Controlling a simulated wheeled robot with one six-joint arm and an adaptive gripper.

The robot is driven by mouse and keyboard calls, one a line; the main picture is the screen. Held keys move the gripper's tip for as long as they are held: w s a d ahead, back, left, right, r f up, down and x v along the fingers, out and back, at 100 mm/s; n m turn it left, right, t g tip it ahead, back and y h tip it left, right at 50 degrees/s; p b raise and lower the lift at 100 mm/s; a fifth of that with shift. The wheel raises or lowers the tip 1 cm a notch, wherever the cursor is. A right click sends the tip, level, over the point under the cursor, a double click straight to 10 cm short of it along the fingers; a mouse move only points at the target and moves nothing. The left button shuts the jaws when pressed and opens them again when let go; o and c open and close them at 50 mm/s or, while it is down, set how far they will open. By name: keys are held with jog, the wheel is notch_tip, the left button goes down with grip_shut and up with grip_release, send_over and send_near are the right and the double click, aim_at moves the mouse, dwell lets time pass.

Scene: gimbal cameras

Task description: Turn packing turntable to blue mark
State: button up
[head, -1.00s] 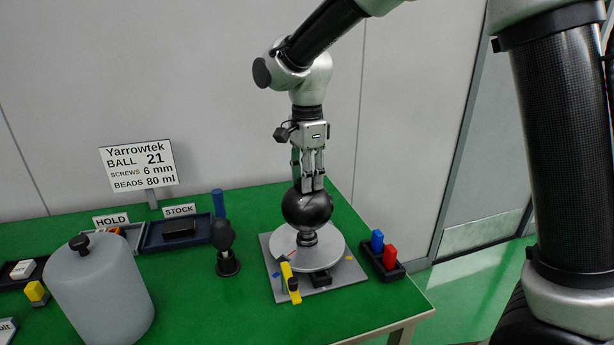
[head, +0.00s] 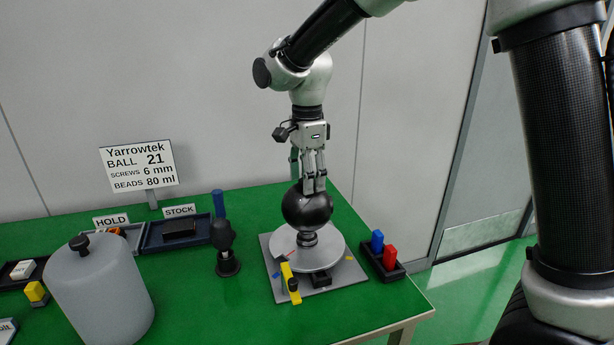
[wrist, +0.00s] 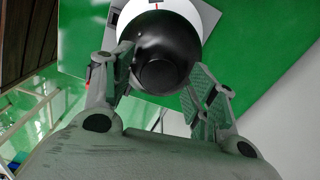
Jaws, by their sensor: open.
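The packing turntable is a light grey round disc (head: 335,258) on a grey square base plate (head: 352,278). A thin red line (head: 292,253) shows on the disc's left part. A black ball (head: 307,210) stands on a dark ribbed stem at the disc's middle. My gripper (head: 315,186) is open, pointing down at the ball's top; contact cannot be told. In the wrist view the ball (wrist: 160,50) lies beyond the open fingers (wrist: 158,68).
A yellow piece (head: 290,283) and a black block (head: 321,279) sit at the plate's front. A black tray (head: 383,266) with blue and red blocks stands right. Left are a dark stand (head: 226,262), a stock tray (head: 155,237) and a large grey canister (head: 100,295).

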notch_tip(320, 180, up, 12)
dwell(0.5)
